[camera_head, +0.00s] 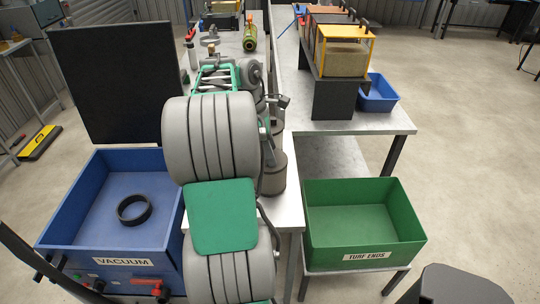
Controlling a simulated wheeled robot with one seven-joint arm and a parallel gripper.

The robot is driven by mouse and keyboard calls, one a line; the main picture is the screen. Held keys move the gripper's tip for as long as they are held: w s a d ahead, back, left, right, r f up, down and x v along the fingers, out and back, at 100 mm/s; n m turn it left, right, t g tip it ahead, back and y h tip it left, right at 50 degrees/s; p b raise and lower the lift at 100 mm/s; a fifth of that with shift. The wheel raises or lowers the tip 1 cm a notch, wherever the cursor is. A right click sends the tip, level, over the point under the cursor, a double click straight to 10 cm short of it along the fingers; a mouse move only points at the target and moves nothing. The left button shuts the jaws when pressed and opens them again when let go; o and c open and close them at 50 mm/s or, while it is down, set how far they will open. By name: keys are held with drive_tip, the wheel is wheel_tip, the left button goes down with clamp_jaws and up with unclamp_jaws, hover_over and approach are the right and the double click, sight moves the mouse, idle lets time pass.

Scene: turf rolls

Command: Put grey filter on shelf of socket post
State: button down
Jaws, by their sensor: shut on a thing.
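My gripper (277,125) is partly hidden behind my own large arm links, near the right edge of the long grey table. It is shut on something. A grey-brown cylinder (272,178) shows just below it and looks like the grey filter. My arm covers its left side, and the exact contact between jaws and cylinder is hard to see. I cannot pick out the socket post or its shelf for certain; my arm hides part of the table there.
A blue vacuum bin (75,205) holding a black ring (134,209) is at left, with a black panel (108,75) behind. A green turf-ends bin (365,215) stands right. Turf boxes (345,58) sit on a black stand (333,98) beside a small blue bin (378,95). Right floor is mostly clear.

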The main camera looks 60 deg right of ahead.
drive_tip(key=shift+f, duration=0.1)
drive_tip(key=shift+f, duration=0.15)
drive_tip(key=c, duration=0.5)
unclamp_jaws()
